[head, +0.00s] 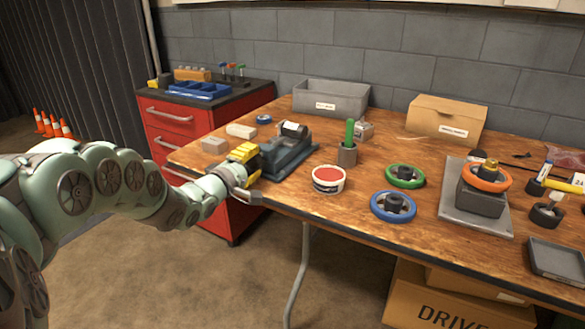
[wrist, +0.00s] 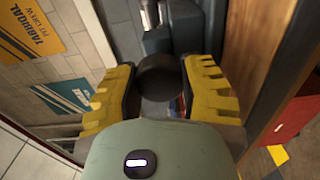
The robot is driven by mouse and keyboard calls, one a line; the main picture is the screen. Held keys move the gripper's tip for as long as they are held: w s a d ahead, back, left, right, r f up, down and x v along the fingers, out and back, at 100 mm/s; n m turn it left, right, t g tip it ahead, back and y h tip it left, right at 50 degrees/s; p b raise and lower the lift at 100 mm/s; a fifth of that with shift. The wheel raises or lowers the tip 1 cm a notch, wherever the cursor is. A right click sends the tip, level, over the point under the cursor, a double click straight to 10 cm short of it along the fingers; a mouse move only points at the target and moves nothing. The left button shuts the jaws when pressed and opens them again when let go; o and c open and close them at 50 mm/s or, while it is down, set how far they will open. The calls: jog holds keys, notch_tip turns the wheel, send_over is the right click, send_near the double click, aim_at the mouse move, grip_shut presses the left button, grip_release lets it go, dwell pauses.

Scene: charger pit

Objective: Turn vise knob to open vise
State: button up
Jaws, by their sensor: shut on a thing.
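My gripper (head: 250,160) reaches in from the left at the bench's front left corner. In the wrist view, its yellow ridged fingers (wrist: 160,80) are closed on either side of the round black vise knob (wrist: 157,72). The vise body shows just behind the knob. In the head view the knob is hidden by my gripper, and I cannot tell how far the vise jaws stand apart.
A red-lidded tub (head: 328,179) and a green-handled tool in a cup (head: 347,155) stand right of the vise. Small blocks (head: 214,146) lie behind my gripper. A red tool cabinet (head: 190,125) stands at the left. Green and blue handwheels (head: 393,206) lie mid-bench.

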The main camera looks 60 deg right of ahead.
jog(key=n, duration=0.4)
jog(key=shift+w+f+n, duration=0.1)
jog(key=shift+f+n, duration=0.05)
jog(key=shift+n, duration=0.25)
jog(key=shift+a+f+n, duration=0.1)
jog(key=shift+n, duration=0.4)
jog(key=shift+f, duration=0.1)
jog(key=o, duration=1.2)
jog(key=shift+r, duration=0.2)
jog(key=shift+o, duration=0.2)
jog(key=shift+r, duration=0.1)
